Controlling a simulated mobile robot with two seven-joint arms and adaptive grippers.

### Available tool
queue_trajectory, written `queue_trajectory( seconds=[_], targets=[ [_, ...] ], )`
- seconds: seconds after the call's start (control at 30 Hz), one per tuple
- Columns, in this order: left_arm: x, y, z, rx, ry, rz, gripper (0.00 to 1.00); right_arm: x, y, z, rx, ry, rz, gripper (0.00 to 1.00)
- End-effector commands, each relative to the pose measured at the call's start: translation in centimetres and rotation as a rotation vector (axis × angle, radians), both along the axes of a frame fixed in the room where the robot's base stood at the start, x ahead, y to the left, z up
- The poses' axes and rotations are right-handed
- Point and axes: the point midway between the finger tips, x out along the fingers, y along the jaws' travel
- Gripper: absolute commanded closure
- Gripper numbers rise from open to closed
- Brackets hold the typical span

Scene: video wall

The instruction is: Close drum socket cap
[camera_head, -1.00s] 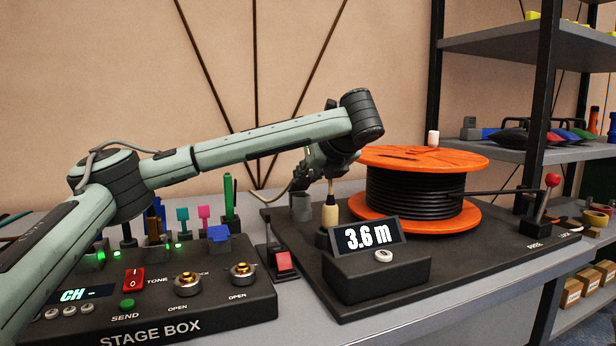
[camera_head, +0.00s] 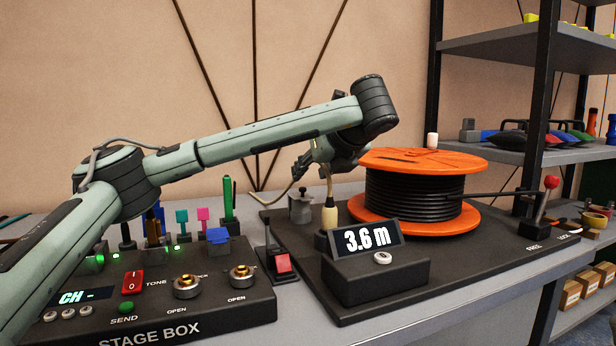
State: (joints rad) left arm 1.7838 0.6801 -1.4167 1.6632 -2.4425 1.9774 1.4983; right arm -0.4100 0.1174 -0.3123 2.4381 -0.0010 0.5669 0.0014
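The orange cable drum (camera_head: 425,163) with black cable wound on it stands on a dark base board at the right of the bench. I cannot make out for certain which part is its socket cap. A small grey cylinder (camera_head: 301,211) stands on the board left of the drum, with a small dark piece at its top. My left gripper (camera_head: 312,163) is above and a little right of the cylinder, left of the drum, and looks apart from both. Its fingers are small and partly hidden by the wrist, so their opening is unclear. My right gripper is not in view.
A beige-handled piece (camera_head: 330,214) stands between the cylinder and the drum. A 3.6 m display box (camera_head: 376,277) is in front. The stage box (camera_head: 150,305) is left, under my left arm. A red-knobbed lever (camera_head: 545,197) and shelves (camera_head: 555,46) are right.

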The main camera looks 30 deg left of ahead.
Motion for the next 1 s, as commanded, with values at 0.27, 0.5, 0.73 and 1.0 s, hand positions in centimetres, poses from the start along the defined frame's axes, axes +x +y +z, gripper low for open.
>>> queue_trajectory(
  seconds=[0.27,0.5,0.73,1.0],
  targets=[
    [-2.8,-3.5,3.1,0.002,-0.007,-0.004,0.60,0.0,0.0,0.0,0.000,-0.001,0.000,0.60],
    [-4.4,-5.2,4.3,0.001,-0.002,-0.002,0.60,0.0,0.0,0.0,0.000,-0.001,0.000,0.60],
    [-4.7,-5.5,4.5,0.000,0.000,-0.001,0.60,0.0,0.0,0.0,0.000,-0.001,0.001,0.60],
    [-4.6,-5.4,4.4,0.000,0.000,-0.001,0.60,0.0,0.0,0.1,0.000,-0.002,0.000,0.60]
  ],
)
